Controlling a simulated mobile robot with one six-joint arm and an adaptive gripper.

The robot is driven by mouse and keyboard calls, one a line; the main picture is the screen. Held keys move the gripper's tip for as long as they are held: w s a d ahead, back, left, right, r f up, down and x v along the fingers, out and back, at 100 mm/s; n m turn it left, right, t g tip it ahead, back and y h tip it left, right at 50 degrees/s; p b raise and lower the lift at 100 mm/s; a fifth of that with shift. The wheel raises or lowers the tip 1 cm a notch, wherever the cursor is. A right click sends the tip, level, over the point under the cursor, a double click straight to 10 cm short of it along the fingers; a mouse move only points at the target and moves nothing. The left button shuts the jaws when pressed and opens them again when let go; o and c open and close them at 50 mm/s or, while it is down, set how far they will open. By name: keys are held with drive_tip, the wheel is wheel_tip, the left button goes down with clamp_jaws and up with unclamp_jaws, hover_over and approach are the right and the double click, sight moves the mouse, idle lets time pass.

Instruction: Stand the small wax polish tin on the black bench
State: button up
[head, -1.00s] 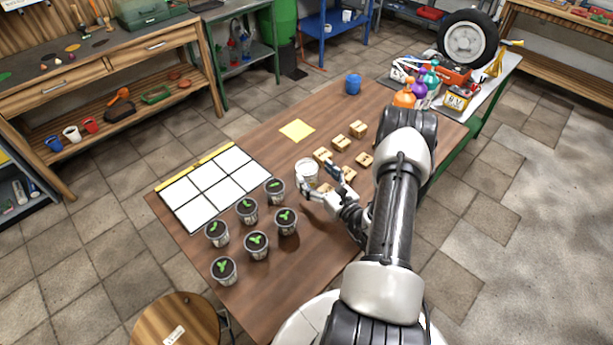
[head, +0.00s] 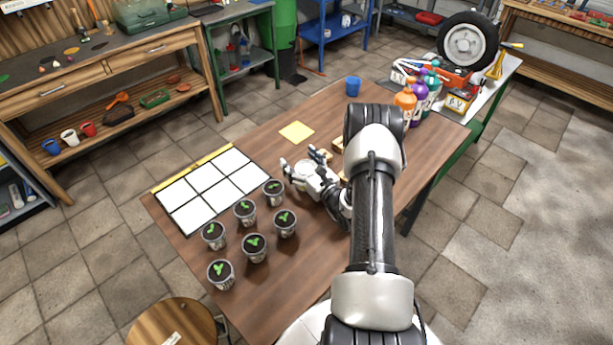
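My gripper (head: 301,160) is over the wooden table, its two fingers spread wide apart. Something whitish (head: 304,168) shows between the fingers, where a small white round container stood. It may be the wax polish tin, but no label is readable and the gripper partly hides it. I see no clear gap or contact between the fingers and it. The dark-topped workbench (head: 85,62) at the upper left, with wooden drawers, looks like the black bench. No other clear wax tin shows.
Several potted seedlings (head: 255,247) and a white grid mat (head: 208,187) lie left of the gripper. A green toolbox (head: 140,12) and tools occupy part of the bench. A stool (head: 175,320) stands in front.

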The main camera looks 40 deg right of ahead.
drive_tip(key=c, duration=1.5)
drive_tip(key=shift+c, duration=0.7)
drive_tip(key=shift+r, duration=0.15)
